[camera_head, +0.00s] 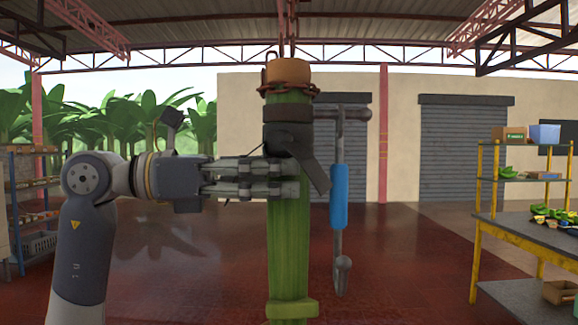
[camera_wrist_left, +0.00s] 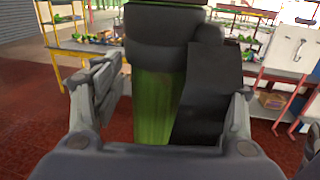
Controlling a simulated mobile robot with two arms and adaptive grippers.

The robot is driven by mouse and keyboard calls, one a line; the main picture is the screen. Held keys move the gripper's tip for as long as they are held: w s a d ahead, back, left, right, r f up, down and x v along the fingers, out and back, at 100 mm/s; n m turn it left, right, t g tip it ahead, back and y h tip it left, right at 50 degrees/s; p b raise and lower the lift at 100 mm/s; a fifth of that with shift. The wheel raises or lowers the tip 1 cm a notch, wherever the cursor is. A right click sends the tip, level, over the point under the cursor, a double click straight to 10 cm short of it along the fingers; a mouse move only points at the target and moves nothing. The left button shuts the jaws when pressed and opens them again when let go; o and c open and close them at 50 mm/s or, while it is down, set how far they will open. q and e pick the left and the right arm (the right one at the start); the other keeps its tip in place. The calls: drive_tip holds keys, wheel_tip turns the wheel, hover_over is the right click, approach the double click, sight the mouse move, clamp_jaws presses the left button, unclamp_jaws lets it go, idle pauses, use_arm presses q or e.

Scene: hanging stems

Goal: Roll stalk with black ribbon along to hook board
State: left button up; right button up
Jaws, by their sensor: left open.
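The green stalk (camera_head: 288,240) hangs upright in the middle of the head view, below an orange-brown cap (camera_head: 288,73) with a chain. A black ribbon (camera_head: 314,168) is wrapped near its top, with a loose tail slanting down right. My left gripper (camera_head: 292,178) reaches in from the left at ribbon height. In the left wrist view its open fingers stand either side of the stalk (camera_wrist_left: 154,105) and ribbon tail (camera_wrist_left: 208,95); I cannot tell whether they touch. A white board with a dark hook shape (camera_wrist_left: 290,48) shows at right there, possibly the hook board. My right gripper is out of view.
A grey bar with a blue sleeve (camera_head: 339,197) and hooked lower end hangs just right of the stalk. A yellow-framed table (camera_head: 535,238) with boxes and produce stands at right, a shelf (camera_head: 35,200) at left. The red floor between is open.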

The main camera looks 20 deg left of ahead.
use_arm(q)
drive_tip(key=shift+x, duration=0.95)
drive_tip(key=shift+c, duration=0.2)
drive_tip(key=c, duration=1.5)
